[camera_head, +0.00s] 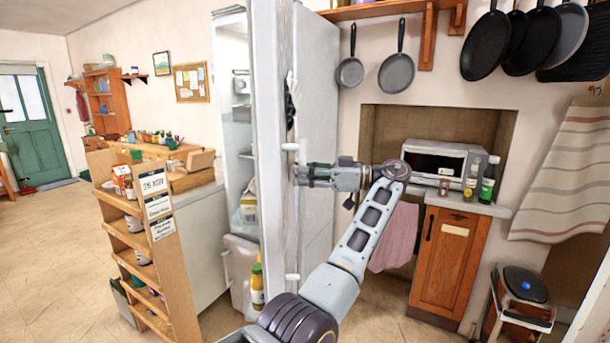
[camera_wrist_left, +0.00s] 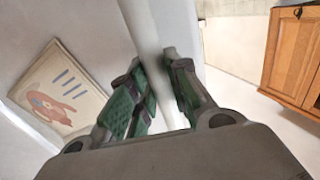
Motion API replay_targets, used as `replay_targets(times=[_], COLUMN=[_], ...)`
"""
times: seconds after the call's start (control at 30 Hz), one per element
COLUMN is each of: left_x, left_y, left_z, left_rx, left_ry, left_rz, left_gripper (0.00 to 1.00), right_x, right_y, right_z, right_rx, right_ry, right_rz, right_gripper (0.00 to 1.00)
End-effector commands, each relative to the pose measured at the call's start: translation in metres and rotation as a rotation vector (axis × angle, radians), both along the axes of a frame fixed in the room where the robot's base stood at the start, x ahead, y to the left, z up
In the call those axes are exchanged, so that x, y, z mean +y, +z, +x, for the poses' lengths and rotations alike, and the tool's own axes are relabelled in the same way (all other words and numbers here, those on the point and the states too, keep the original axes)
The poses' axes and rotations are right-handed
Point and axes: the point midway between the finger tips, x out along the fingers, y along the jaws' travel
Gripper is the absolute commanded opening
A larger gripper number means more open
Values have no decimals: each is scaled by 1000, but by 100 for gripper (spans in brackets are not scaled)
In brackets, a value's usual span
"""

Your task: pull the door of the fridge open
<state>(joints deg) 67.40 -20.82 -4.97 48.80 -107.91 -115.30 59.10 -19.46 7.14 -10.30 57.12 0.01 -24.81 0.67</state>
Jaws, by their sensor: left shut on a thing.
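The white fridge door (camera_head: 268,120) stands open, and shelves of the fridge inside (camera_head: 236,110) show to its left. The door's pale bar handle (camera_head: 292,277) runs up its outer face. My left gripper (camera_head: 300,175) is at the handle, about midway between its mounts. In the left wrist view the handle bar (camera_wrist_left: 143,28) passes between the green finger pads of my left gripper (camera_wrist_left: 163,100), and the gripper is shut on it. The fingers and wrist hide part of the handle. My right gripper is not in view.
A wooden shelf rack (camera_head: 150,265) stands left of the fridge, with tiled floor (camera_head: 50,250) beyond. A yellow-green bottle (camera_head: 257,285) is low by the door. At the right are a wooden cabinet (camera_head: 448,265), a counter oven (camera_head: 440,160) and a bin (camera_head: 522,300).

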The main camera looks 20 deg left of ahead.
Motion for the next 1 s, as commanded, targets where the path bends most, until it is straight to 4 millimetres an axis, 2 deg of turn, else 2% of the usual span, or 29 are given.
replay_targets(times=[0.03, 0.07, 0.23, 0.67, 1.0], left_x=[1, 1, 1, 0, 0], left_y=[4, 4, 2, 3, 29], left_z=[1, 1, 1, 0, 0], left_rx=[-6, -6, -3, -1, -3], left_ry=[-3, -4, -3, -2, -2], left_rz=[7, 7, 5, 2, 2], left_gripper=[0, 20, 41, 41, 41], right_x=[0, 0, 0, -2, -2], right_y=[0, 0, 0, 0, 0], right_z=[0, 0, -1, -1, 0], right_rx=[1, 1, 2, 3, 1], right_ry=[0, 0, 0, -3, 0], right_rz=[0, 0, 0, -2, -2], right_gripper=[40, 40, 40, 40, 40])
